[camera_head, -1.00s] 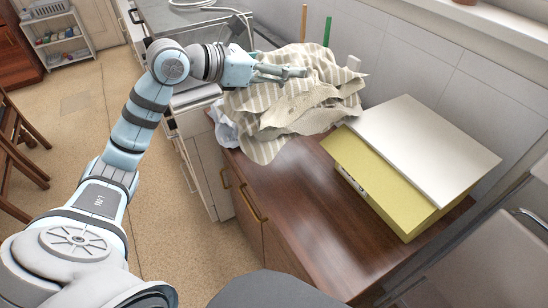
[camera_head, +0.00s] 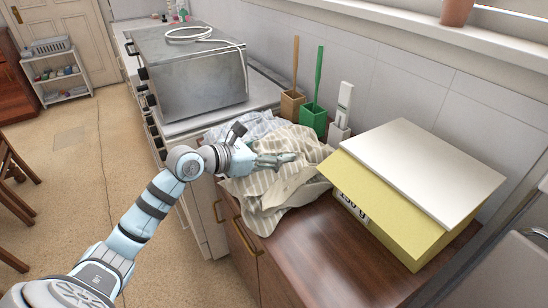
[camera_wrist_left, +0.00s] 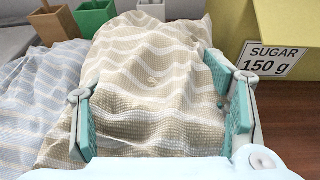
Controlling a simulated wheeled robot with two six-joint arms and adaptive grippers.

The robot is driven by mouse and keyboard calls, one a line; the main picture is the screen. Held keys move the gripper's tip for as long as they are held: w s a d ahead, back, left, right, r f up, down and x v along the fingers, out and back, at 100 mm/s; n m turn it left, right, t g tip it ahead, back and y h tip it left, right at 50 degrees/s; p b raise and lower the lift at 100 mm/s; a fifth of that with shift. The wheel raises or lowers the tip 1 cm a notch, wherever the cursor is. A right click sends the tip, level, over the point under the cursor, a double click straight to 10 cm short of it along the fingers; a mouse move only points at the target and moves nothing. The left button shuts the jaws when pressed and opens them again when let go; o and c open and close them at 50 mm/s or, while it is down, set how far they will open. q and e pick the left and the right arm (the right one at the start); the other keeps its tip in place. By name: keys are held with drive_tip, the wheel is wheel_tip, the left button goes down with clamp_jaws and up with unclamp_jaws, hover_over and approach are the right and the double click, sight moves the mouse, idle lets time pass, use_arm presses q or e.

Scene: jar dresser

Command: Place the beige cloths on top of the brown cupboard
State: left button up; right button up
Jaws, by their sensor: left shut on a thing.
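A beige striped cloth (camera_head: 262,192) lies crumpled on the far left part of the brown cupboard top (camera_head: 325,250), with part of it hanging over the front edge. My left gripper (camera_head: 275,160) is on the cloth. In the left wrist view the beige cloth (camera_wrist_left: 150,85) bunches up between the two widely spaced fingers of the left gripper (camera_wrist_left: 160,110), which is shut on it. A pale blue striped cloth (camera_head: 240,128) lies just behind it. It also shows at the left of the wrist view (camera_wrist_left: 40,105). My right gripper is out of view.
A yellow box (camera_head: 395,235) labelled sugar, with a white board (camera_head: 425,170) on top, stands right of the cloth. Behind stand a brown holder (camera_head: 291,104), a green holder (camera_head: 314,120) and a white holder (camera_head: 339,133). A metal oven (camera_head: 195,80) stands at far left. The cupboard's front top is clear.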

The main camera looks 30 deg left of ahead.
use_arm(q)
drive_tip(key=shift+f, duration=0.5)
drive_tip(key=o, duration=2)
drive_tip(key=shift+r, duration=0.1)
drive_tip(key=shift+c, duration=0.2)
drive_tip(key=v, duration=0.6)
drive_tip(key=shift+s+a+p, duration=0.1)
drive_tip(key=shift+p, duration=0.25)
drive_tip(key=p+v, duration=0.5)
drive_tip(key=p, duration=0.2)
drive_tip(key=shift+s+a+r, duration=0.1)
drive_tip(key=shift+s+r, duration=0.05)
drive_tip(key=shift+s, duration=0.2)
